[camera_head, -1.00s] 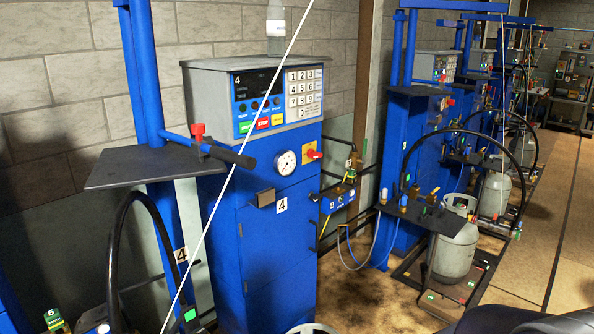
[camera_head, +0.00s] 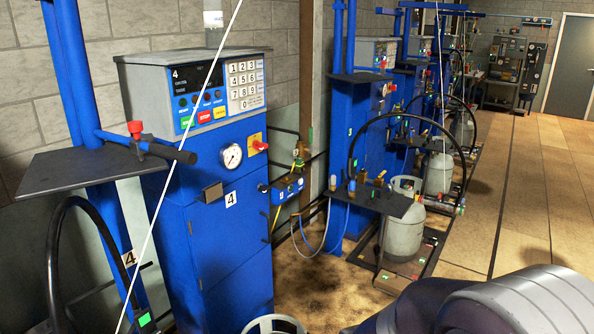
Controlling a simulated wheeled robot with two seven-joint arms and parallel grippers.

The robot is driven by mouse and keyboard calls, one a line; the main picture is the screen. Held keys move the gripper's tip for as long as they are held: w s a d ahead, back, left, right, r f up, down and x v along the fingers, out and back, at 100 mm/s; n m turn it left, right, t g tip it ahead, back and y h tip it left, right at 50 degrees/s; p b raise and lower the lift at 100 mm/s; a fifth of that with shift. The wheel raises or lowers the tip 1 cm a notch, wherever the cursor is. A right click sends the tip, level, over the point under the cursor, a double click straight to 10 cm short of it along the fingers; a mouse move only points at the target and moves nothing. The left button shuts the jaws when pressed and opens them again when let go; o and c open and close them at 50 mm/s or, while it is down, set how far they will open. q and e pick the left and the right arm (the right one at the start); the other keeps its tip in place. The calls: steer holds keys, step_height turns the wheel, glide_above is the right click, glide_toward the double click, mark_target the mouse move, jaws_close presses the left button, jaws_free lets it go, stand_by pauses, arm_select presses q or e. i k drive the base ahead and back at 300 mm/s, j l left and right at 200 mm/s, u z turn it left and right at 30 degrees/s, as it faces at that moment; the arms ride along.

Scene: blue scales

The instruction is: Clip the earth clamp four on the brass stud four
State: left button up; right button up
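The blue filling cabinet marked 4 (camera_head: 228,245) stands left of centre, with its keypad head (camera_head: 215,90) on top. A small blue box (camera_head: 288,188) sits on the pipework at the cabinet's right side, with brass fittings (camera_head: 299,158) above it. A thin blue-grey cable (camera_head: 328,232) hangs in a loop to the right of this box. I cannot tell which part is earth clamp four or brass stud four; they are too small or hidden. Neither gripper shows.
A dark shelf (camera_head: 80,175) and black hose (camera_head: 62,215) stand at the left. A pale cylinder collar (camera_head: 273,325) shows at the bottom edge. Grey gas cylinders (camera_head: 402,235) and more blue scales line the wall rightward. Open floor (camera_head: 520,190) lies at the right.

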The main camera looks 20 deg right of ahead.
mark_target(299, 161)
steer(key=z, duration=0.75)
steer(key=l+z, duration=0.35)
steer(key=i+l+z, duration=0.35)
steer(key=i+l, duration=0.9)
steer(key=i, duration=0.15)
steer(key=i+l+u, duration=0.2)
steer(key=i, duration=0.35)
steer(key=i+l+u, duration=0.15)
steer(key=i, duration=0.35)
steer(key=i+l+u, duration=0.2)
steer(key=i, duration=0.3)
steer(key=i+j+u, duration=0.3)
steer(key=u, duration=0.15)
steer(key=i+j+u, duration=0.2)
steer(key=u, duration=0.2)
steer(key=i+u, duration=0.9)
steer(key=i+l+u, duration=0.1)
steer(key=u, duration=0.35)
steer(key=i+l, duration=0.05)
steer(key=i, duration=0.05)
